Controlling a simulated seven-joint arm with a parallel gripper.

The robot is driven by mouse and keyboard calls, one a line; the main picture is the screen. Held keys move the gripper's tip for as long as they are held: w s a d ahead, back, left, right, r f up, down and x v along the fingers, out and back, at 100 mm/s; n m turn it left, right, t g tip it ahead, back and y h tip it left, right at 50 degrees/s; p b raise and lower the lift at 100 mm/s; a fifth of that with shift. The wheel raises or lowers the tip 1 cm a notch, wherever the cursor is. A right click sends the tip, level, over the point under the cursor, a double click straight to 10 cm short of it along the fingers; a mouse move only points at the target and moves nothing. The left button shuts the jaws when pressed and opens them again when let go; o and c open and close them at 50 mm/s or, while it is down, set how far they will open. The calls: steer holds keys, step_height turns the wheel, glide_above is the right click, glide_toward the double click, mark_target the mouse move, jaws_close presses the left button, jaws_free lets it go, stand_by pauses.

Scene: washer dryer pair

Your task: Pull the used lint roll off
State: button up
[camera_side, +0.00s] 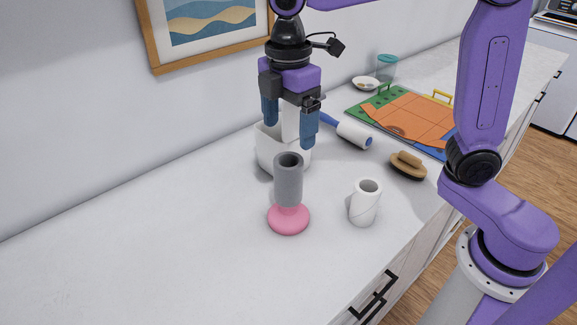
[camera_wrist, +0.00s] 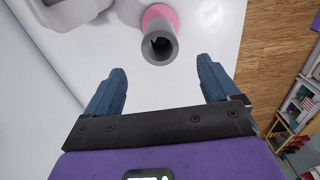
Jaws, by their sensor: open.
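A grey hollow roll (camera_side: 288,180) stands upright on a pink round base (camera_side: 288,218) on the white counter. In the wrist view the roll's open end (camera_wrist: 159,47) faces the camera, with the pink base (camera_wrist: 160,13) behind it. My gripper (camera_side: 289,134) is open and empty, with its blue fingers pointing down above and behind the roll. In the wrist view the roll lies beyond the fingertips of my gripper (camera_wrist: 162,75), roughly centred between them and not touching. A white hollow roll (camera_side: 365,202) stands on the counter to the right of the grey one.
A white bin (camera_side: 269,158) stands close behind the grey roll, partly hidden by my gripper. A blue-handled white roller (camera_side: 353,134), a wooden brush (camera_side: 408,165) and a colourful board (camera_side: 405,117) lie further right. The counter at left is clear.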

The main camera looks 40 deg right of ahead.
mark_target(288, 172)
step_height(288, 172, down, 11)
steer(key=shift+f, duration=0.2)
stand_by(0.3)
steer(key=c, duration=1.2)
steer(key=shift+r, duration=5.8)
